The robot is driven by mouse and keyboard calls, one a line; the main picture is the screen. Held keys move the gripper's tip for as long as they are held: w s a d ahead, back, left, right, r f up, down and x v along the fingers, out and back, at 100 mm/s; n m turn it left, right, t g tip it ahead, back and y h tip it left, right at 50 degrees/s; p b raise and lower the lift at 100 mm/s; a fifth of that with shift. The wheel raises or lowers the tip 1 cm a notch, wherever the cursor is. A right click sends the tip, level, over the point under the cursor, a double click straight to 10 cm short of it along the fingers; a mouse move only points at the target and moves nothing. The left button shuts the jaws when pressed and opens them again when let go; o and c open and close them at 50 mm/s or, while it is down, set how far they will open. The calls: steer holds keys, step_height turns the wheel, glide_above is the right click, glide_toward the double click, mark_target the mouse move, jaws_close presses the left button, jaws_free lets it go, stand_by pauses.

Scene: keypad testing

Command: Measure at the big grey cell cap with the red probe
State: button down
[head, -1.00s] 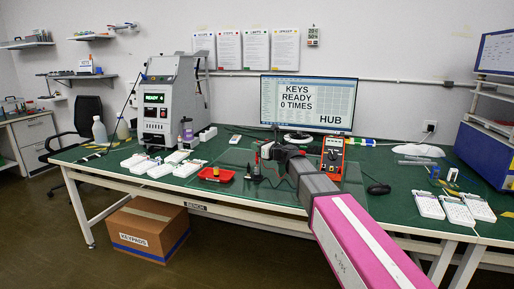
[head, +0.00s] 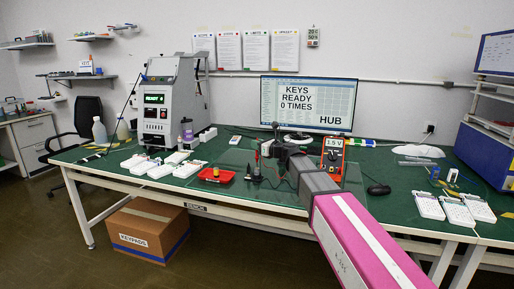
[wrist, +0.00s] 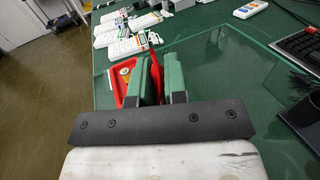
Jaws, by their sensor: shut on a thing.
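My gripper (head: 266,149) is shut on the red probe (head: 257,158) above the glass mat in the head view. In the wrist view, the red probe (wrist: 155,72) stands between the green fingers (wrist: 161,75). Small dark upright things (head: 249,173) stand below and beside it; I cannot tell which is a cell. The big grey cell cap cannot be made out clearly, and the probe's tip contact is too small to tell. The orange meter (head: 332,157), right of my gripper, reads 1.5 V.
A red tray (head: 205,178) holding a small yellow thing lies left of my gripper; its red wall (wrist: 118,88) is close beside the fingers in the wrist view. White keypads (head: 158,171) lie farther left. The monitor (head: 309,104) stands behind. A mouse (head: 378,189) lies to the right.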

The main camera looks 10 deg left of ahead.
steer(key=shift+r, duration=1.8)
stand_by(0.4)
